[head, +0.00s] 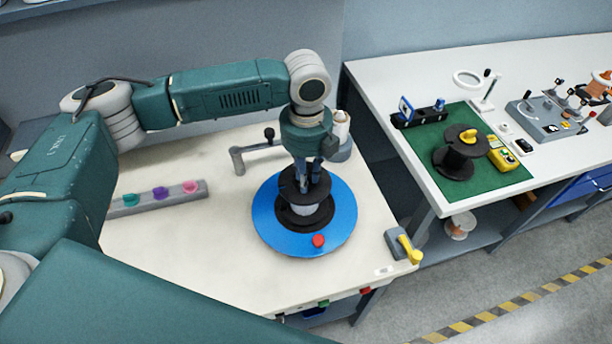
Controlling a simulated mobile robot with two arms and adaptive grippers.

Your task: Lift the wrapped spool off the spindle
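The wrapped spool (302,208), with black flanges and a pale grey winding, sits upright in the middle of a round blue turntable (335,228). My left gripper (309,181) points down at the spool's top flange, with its fingers at the middle of the flange. The fingers are small and partly hidden, so I cannot tell whether they are closed on anything. The spindle is hidden by the spool and the gripper. My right gripper is out of view.
A red knob (319,240) is on the turntable's front. A grey bent arm (254,152) stands behind it. A grey bar (160,197) with coloured pieces lies left. A yellow-handled lever (403,246) is at the right corner. The right bench holds another black spool (461,155) on a green mat.

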